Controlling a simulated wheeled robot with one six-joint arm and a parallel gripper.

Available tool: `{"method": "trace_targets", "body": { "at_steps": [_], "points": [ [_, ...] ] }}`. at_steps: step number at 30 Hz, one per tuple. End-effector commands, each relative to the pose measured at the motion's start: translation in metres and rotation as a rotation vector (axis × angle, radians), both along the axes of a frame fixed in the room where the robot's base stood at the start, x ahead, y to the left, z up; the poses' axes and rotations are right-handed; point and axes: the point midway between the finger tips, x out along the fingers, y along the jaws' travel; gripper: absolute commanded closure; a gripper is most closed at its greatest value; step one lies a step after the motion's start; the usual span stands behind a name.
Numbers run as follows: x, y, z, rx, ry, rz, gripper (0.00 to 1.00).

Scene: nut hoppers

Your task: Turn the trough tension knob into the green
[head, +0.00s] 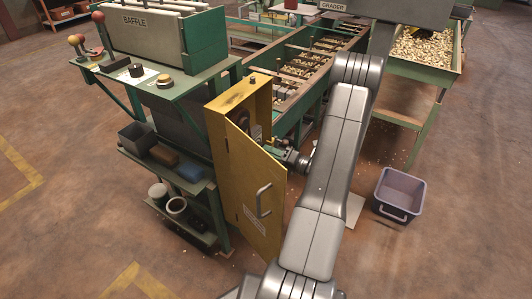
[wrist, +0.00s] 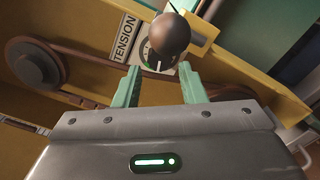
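The tension knob (wrist: 169,36) is a dark brown ball-shaped knob in the upper middle of the wrist view, beside a white label reading TENSION (wrist: 125,38). Behind the knob is a dial face (wrist: 157,58) with a small green part; the knob hides much of it, and I cannot tell where any pointer stands. My gripper (wrist: 160,78) has two pale green fingers spread apart with nothing between them, just short of the knob.
In the wrist view a belt pulley (wrist: 36,64) sits left of the knob. The BAFFLE machine (head: 150,30) with its lever shelf stands left of the cabinet. A grey bin (head: 399,195) is on the floor at right. A long trough (head: 310,65) runs behind. Open floor lies in front.

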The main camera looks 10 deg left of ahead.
Motion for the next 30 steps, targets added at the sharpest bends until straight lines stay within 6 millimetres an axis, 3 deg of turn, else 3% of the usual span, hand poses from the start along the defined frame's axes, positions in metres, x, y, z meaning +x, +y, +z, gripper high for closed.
{"method": "trace_targets", "body": {
  "at_steps": [6, 17, 22, 30],
  "points": [
    [0.008, 0.023, -0.001, 0.000, 0.000, 0.000, 0.63],
    [0.010, 0.027, 0.000, 0.000, 0.000, -0.001, 0.63],
    [0.010, 0.026, 0.000, 0.000, 0.000, -0.001, 0.95],
    [0.010, 0.026, 0.005, 0.022, 0.064, 0.000, 0.95]
  ]
}}
